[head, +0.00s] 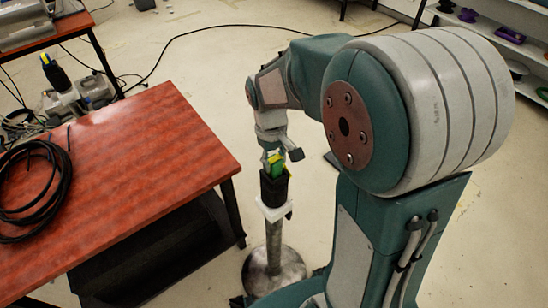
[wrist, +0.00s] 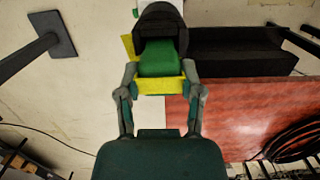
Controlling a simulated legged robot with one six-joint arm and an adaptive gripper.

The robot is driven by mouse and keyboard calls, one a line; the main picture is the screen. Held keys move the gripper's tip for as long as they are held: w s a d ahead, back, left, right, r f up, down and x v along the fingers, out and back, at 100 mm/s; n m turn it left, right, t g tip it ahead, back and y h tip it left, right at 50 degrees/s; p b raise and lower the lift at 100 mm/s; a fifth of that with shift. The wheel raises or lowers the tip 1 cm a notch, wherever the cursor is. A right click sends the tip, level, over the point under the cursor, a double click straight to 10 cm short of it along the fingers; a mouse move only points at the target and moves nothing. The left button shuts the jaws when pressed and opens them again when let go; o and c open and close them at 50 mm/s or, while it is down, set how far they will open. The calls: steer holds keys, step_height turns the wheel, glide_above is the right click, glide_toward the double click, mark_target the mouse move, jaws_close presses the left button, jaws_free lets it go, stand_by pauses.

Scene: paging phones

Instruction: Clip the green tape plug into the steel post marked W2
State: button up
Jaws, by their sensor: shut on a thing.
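The green plug (head: 276,166) with yellow parts is between the fingers of my gripper (head: 271,152). The wrist view shows my gripper (wrist: 161,82) shut on the green plug (wrist: 160,60), one finger on each side of its yellow band. The plug's far end is at the mouth of a black holder (head: 274,190) on top of a steel post (head: 274,245). The black holder also shows in the wrist view (wrist: 160,17). How deep the plug sits in it is hidden. A white plate (head: 272,211) is below the holder; no W2 mark is readable.
A red-brown table (head: 150,150) stands just left of the post, with coiled black cable (head: 30,185) on it. Another black-and-yellow topped device (head: 55,72) stands behind the table. Shelves (head: 505,38) are at the back right. Open floor lies behind the post.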

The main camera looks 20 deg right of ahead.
steer(key=shift+f, duration=0.15)
steer(key=shift+r, duration=0.5)
steer(key=shift+r, duration=0.3)
steer(key=shift+f, duration=0.8)
stand_by(0.8)
steer(key=o, duration=0.9)
steer(key=shift+c, duration=0.2)
